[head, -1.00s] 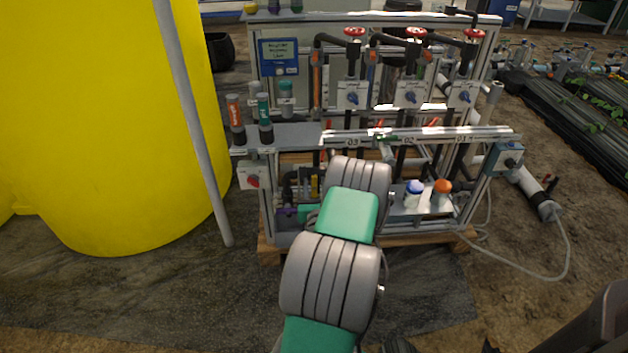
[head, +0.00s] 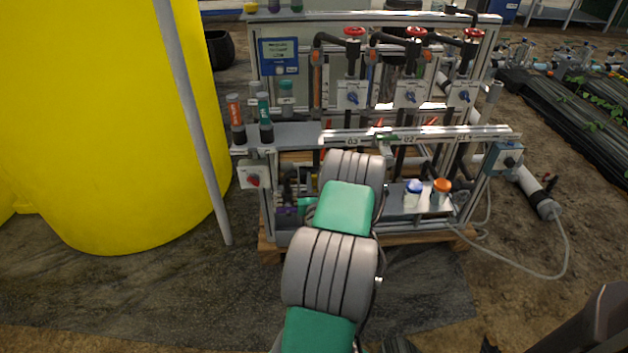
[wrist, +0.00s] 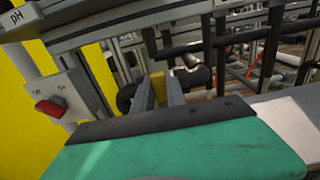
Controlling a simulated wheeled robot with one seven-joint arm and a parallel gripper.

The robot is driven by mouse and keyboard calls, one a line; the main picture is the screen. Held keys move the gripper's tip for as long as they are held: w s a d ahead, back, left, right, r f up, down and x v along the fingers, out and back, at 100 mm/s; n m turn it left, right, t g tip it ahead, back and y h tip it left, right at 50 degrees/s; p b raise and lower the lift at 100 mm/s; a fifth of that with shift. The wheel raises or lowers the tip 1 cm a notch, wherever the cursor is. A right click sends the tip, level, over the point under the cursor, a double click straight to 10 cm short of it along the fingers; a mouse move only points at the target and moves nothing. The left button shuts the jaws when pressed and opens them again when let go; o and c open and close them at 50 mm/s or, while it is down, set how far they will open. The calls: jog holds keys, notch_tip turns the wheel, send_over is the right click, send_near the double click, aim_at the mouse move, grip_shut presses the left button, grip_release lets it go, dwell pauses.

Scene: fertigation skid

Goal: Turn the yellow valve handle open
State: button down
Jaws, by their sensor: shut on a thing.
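In the wrist view the yellow valve handle (wrist: 158,89) stands upright between the two grey fingers of my gripper (wrist: 161,86). The fingers are shut on it, one on each side. A dark curved pipe fitting sits close behind and beside the fingers, and the lower part of the handle is hidden by the green and black gripper body. In the head view my own arm hides the fingers and the handle, low inside the left part of the skid frame.
A grey box with a red switch (wrist: 50,106) is left of my gripper, also in the head view (head: 253,180). The skid's shelf rail (head: 420,133) runs above. A big yellow tank (head: 110,130) fills the left.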

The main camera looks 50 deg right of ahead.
aim_at(305, 179)
jog(key=shift+n, duration=0.3)
jog(key=n, duration=0.4)
jog(key=w+a+f+n+b, duration=0.1)
jog(key=n, duration=0.4)
jog(key=f+n, duration=0.1)
jog(key=n, duration=0.3)
jog(key=shift+w+a, duration=0.35)
jog(key=shift+w, duration=0.05)
jog(key=shift+f+n+b, duration=0.2)
jog(key=shift+n+b, duration=0.25)
jog(key=shift+n, duration=0.65)
jog(key=shift+f+n+b, duration=0.2)
jog(key=shift+n+b, duration=0.25)
jog(key=shift+n, duration=0.65)
jog(key=c, duration=1.4)
grip_release()
jog(key=shift+o, duration=0.2)
jog(key=shift+a, duration=0.1)
